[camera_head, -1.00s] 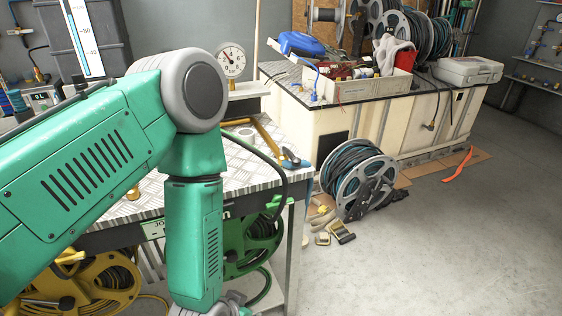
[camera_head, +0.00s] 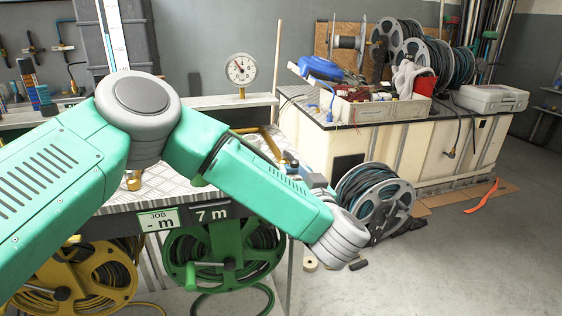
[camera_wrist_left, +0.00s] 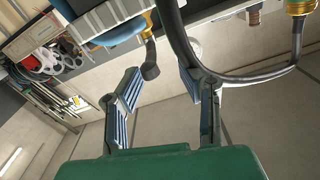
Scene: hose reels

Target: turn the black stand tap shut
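In the left wrist view my left gripper (camera_wrist_left: 158,76) is open, with its two ridged fingers apart. A dark, rounded end piece on a brass stem (camera_wrist_left: 148,42) shows by the left fingertip, near the gap; I cannot tell if this is the black stand tap. A black hose (camera_wrist_left: 215,76) loops past the right finger to a brass fitting (camera_wrist_left: 300,8). In the head view my left forearm reaches right over the bench's front corner, and its gripper is mostly hidden. A blue-handled fitting (camera_head: 290,158) shows at that corner. My right gripper is in neither view.
The bench (camera_head: 160,190) has a gauge (camera_head: 241,69) behind it and a green reel (camera_head: 225,255) and a yellow reel (camera_head: 75,280) below. A loose reel (camera_head: 375,200) stands on the floor past the wrist. A cream cabinet (camera_head: 400,160) is behind.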

